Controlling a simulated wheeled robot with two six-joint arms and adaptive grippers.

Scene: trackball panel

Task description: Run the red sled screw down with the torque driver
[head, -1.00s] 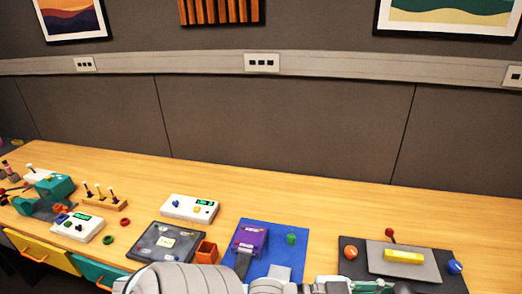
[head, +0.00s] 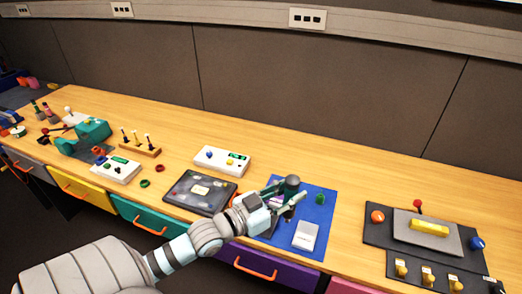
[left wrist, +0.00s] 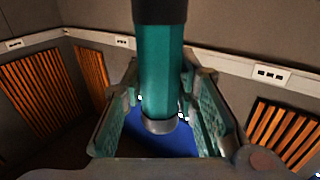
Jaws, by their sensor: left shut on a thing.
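My left gripper (head: 283,202) is over the blue mat (head: 325,215), its jaws shut on the torque driver (head: 291,184). The driver is roughly upright, with a dark top. In the left wrist view the driver (left wrist: 162,75) is a teal cylinder with a black upper part and a metal collar, between the two fingers of the left gripper (left wrist: 162,120). Its lower tip is hard to make out. A purple fixture is mostly hidden behind the gripper. I cannot make out the red sled or its screw. My right gripper is out of view.
A green knob-like part (head: 320,198) and a light grey block (head: 305,236) are on the mat near the gripper. A dark tray (head: 188,207) and a white box (head: 222,160) lie left. A trackball panel (head: 375,238) is right. The bench behind the mat is clear.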

